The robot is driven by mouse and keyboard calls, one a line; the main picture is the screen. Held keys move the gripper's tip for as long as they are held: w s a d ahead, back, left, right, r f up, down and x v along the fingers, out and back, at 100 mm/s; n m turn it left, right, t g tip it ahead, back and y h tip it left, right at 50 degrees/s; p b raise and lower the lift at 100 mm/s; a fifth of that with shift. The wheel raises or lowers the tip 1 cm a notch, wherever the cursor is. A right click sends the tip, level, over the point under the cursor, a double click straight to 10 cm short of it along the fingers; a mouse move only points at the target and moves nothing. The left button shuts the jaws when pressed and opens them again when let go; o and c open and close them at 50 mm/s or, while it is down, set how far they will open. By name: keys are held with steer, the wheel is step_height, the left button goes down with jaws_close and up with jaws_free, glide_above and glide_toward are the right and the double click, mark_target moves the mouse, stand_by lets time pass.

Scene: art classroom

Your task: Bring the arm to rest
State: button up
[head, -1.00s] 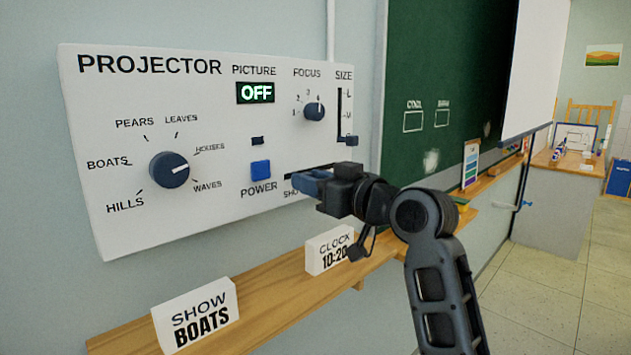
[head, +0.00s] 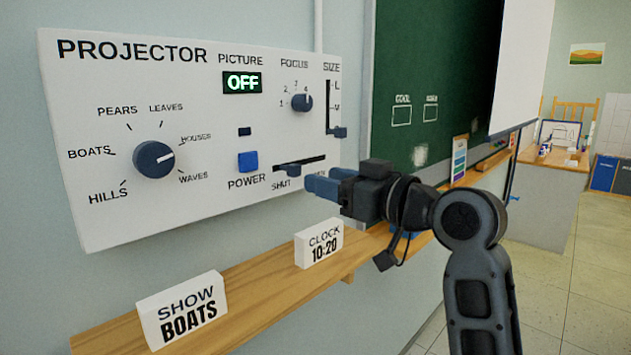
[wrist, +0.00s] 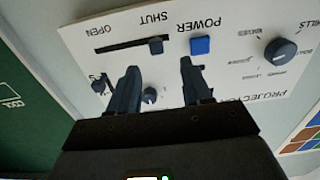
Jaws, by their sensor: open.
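My gripper (head: 322,183) is open and empty in the head view, in front of the lower right of the white projector panel (head: 95,235). In the wrist view its two fingers (wrist: 158,72) stand apart with nothing between them. The SHUT slider (head: 287,170) sits near the SHUT end of its slot, just beyond the fingertips. It also shows in the wrist view (wrist: 155,46), apart from the fingers. My arm is bent and reaches in from the lower right.
Below, a wooden ledge (head: 255,285) holds a SHOW BOATS sign (head: 182,310) and a clock sign (head: 319,243).

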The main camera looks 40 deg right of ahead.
steer(key=shift+s, duration=0.35)
stand_by(0.3)
steer(key=s+a+f+m+g+h, duration=0.1)
steer(key=s+a+f, duration=0.25)
steer(key=f, duration=0.35)
steer(key=s+a+f+m, duration=0.1)
steer(key=s+a+f, duration=0.25)
steer(key=f, duration=0.35)
steer(key=s+a+f+m+g+h, duration=0.1)
steer(key=s+a+f, duration=0.25)
steer(key=f, duration=0.45)
steer(key=s+a+f+n+y, duration=0.1)
steer(key=s+a+f, duration=0.1)
steer(key=s, duration=1)
steer(key=s+a+f+n+g+y, duration=0.1)
steer(key=s+a, duration=0.4)
steer(key=s, duration=0.6)
steer(key=shift+s+f+n, duration=0.35)
steer(key=shift+f+n, duration=0.05)
steer(key=shift+n, duration=0.1)
steer(key=shift+c, duration=0.4)
